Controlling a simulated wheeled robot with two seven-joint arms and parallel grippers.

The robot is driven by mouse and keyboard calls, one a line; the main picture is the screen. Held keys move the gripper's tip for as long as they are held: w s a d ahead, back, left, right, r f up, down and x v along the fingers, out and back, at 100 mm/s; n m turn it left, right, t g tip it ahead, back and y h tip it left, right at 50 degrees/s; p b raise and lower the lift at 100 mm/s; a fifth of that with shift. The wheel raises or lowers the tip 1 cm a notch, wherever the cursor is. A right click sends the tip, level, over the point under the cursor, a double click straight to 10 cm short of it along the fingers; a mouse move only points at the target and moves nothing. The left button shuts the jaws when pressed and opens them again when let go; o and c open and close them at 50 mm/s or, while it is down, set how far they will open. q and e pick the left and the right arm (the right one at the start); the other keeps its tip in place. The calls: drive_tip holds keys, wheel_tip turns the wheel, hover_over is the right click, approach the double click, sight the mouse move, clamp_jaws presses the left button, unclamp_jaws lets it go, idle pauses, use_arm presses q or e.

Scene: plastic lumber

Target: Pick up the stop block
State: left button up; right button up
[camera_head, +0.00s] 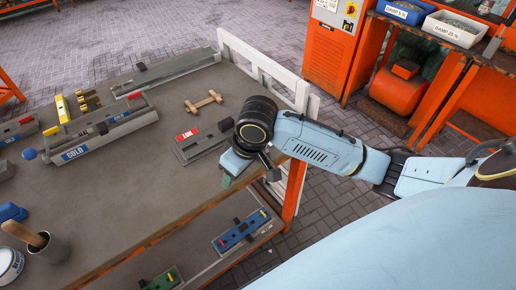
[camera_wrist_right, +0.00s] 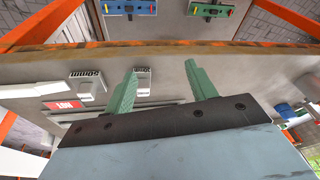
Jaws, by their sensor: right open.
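My right gripper (camera_head: 227,180) hangs over the table's right front edge in the head view, its green fingertips pointing down. In the wrist view the right gripper (camera_wrist_right: 162,68) is open, with nothing visibly held. I cannot tell which is the stop block. In the head view that fixture (camera_head: 190,150) lies left of my wrist. My left gripper is not in view.
The blue-labelled COLD fixture (camera_head: 95,140) and yellow pieces (camera_head: 62,108) are at the left. A wooden piece (camera_head: 203,102) lies behind the red-labelled fixture. A white rail (camera_head: 262,62) borders the far right. A tool cup (camera_head: 48,246) stands front left. The table's middle is clear.

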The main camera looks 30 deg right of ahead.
drive_tip(key=w+d+r+m+g+h, duration=0.1)
drive_tip(key=w+d+r+m+h, duration=0.15)
drive_tip(key=w+d+r, duration=0.55)
drive_tip(key=shift+m+y, duration=0.45)
drive_tip(key=f, duration=0.2)
drive_tip(key=d+f, duration=0.1)
drive_tip(key=f, duration=0.1)
drive_tip(key=d+f+b, duration=0.1)
drive_tip(key=f, duration=0.2)
drive_tip(key=shift+s+d, duration=0.2)
drive_tip(key=shift+s, duration=0.1)
drive_tip(key=shift+d+f+b, duration=0.15)
drive_tip(key=shift+f+b, duration=0.3)
drive_tip(key=shift+f, duration=2.3)
drive_tip(key=shift+c, duration=0.3)
drive_tip(key=shift+r, duration=0.1)
drive_tip(key=c, duration=0.7)
